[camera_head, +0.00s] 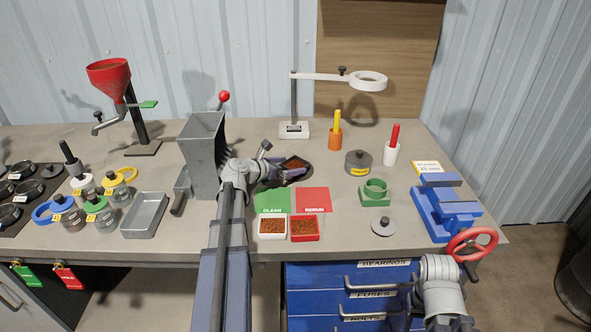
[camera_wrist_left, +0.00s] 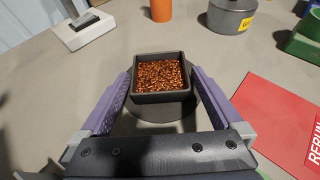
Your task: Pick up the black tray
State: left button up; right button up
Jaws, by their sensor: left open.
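The black tray (camera_wrist_left: 160,97) is a small square dish filled with copper-coloured granules. In the left wrist view it stands between the two purple fingers of my left gripper (camera_wrist_left: 160,88), which is open around it. In the head view the tray (camera_head: 297,161) shows just beyond the fingers of my left gripper (camera_head: 290,172), and its near side is partly hidden by them. The tray rests on a dark round base (camera_wrist_left: 150,122) on the bench. My right arm shows at the lower right of the head view, but its fingers are not clearly visible.
The green CLEAN card (camera_head: 272,201) and red RERUN card (camera_head: 313,200) lie in front, with a white tray (camera_head: 272,227) and a red tray (camera_head: 305,228) of granules below. A grey hopper (camera_head: 203,150) stands left. A lidded grey pot (camera_head: 358,162) stands right.

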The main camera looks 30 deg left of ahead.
aim_at(294, 167)
pick_arm(q)
jog(key=x, duration=0.3)
jog(key=shift+b, duration=0.4)
jog(key=shift+r, duration=0.1)
jog(key=shift+s, duration=0.1)
jog(key=c, duration=1.1)
jog(key=shift+r, duration=0.1)
jog(key=shift+c, duration=0.2)
notch_tip(294, 167, up, 10)
jog(key=p, duration=1)
